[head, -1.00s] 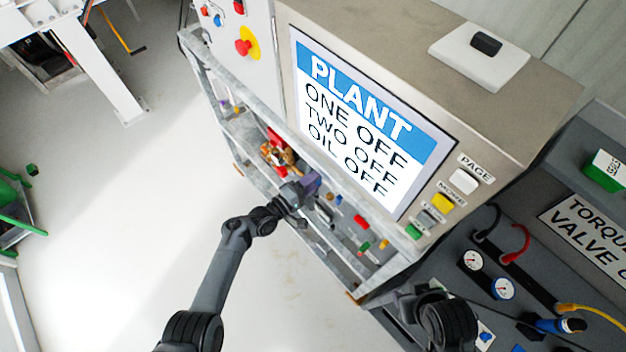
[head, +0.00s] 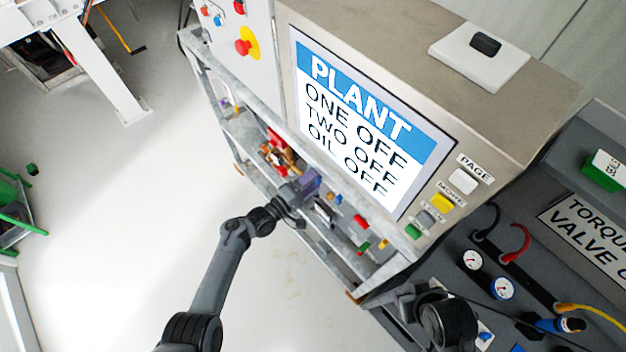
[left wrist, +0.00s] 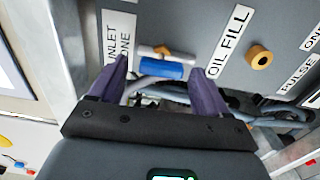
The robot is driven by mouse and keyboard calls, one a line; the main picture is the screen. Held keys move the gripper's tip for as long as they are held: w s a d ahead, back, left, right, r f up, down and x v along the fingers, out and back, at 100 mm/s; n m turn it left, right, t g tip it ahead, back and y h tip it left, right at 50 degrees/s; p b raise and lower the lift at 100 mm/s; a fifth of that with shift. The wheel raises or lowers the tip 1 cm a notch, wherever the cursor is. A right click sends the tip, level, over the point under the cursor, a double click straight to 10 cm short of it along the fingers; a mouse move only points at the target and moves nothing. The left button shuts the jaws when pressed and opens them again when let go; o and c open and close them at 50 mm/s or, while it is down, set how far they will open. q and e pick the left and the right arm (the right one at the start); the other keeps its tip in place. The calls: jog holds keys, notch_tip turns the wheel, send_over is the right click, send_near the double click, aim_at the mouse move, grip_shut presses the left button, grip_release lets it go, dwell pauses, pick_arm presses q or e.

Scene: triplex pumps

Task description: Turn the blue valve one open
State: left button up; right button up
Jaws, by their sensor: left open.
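The blue valve handle (left wrist: 160,68) shows in the left wrist view beside a label reading INLET ONE (left wrist: 118,45). It lies crosswise with a brass part behind it. My left gripper (left wrist: 159,72) is open, its two purple fingers on either side of the handle with gaps at both ends. How far the fingertips are from the panel in depth I cannot tell. In the head view the left gripper (head: 310,183) reaches under the screen into the frame's shelf area, and the handle cannot be made out there. My right gripper cannot be made out.
The screen (head: 365,115) reads PLANT, ONE OFF, TWO OFF, OIL OFF. An OIL FILL label (left wrist: 229,42) and a brass knob (left wrist: 259,57) sit right of the handle. Hoses (left wrist: 215,98) run below.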

pick_arm(q)
jog(key=p+v, duration=0.2)
jog(key=v, duration=0.8)
jog(key=shift+s, duration=0.15)
jog(key=shift+a, duration=0.15)
